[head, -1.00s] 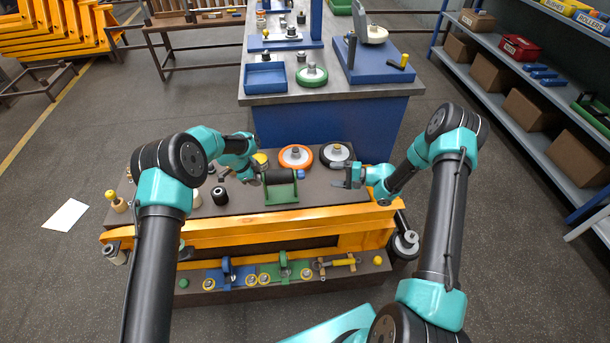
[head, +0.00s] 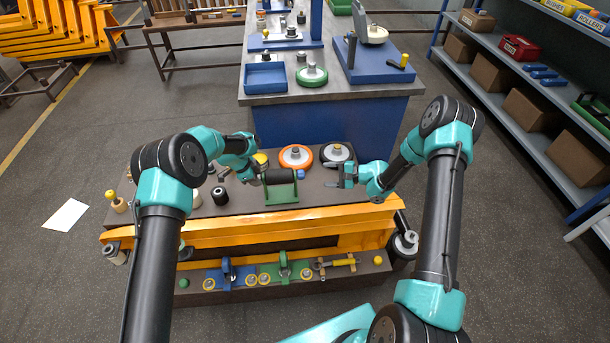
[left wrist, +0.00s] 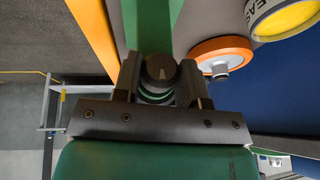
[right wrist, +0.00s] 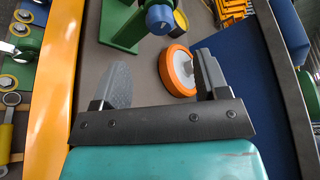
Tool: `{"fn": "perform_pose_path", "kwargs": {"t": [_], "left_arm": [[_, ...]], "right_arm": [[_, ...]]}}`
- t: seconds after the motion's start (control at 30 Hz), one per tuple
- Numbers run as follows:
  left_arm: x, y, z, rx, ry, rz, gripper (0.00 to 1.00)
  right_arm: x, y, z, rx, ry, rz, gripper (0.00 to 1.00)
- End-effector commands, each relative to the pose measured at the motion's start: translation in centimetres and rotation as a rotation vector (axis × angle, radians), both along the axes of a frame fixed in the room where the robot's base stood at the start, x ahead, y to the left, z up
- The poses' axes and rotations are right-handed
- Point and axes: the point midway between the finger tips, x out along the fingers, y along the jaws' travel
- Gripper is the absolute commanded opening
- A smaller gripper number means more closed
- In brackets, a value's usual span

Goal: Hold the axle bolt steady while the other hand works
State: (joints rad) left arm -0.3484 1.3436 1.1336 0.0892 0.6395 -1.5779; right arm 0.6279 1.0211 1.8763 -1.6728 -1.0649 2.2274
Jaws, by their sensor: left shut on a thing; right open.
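The green cradle (head: 283,194) stands on the dark bench top with a black roller (head: 279,176) in it. It also shows in the right wrist view (right wrist: 122,32). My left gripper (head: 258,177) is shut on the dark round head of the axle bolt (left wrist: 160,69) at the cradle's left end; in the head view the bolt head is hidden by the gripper. At the cradle's right end is a blue round piece (right wrist: 159,18), also in the head view (head: 300,174). My right gripper (head: 338,175) is open and empty, to the right of and apart from the blue piece.
An orange-rimmed wheel (head: 296,157) and a black-rimmed wheel (head: 336,154) lie behind the cradle. A black bushing (head: 220,196) and small parts lie left. The yellow beam (head: 230,233) runs along the front edge. Bench top between cradle and right gripper is mostly clear.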

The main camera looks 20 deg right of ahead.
Motion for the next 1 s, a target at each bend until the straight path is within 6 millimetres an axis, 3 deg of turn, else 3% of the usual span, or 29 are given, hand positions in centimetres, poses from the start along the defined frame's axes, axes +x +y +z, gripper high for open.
{"fn": "perform_pose_path", "kwargs": {"t": [0.5,1.0], "left_arm": [[-0.5,0.1,-0.5,0.004,0.015,-0.004,0.00],[-0.5,0.0,-0.5,0.004,0.015,-0.004,0.00]], "right_arm": [[4.4,6.8,-1.9,0.001,-0.001,0.003,0.68],[5.1,7.9,-2.2,0.000,0.000,0.000,0.65]]}}
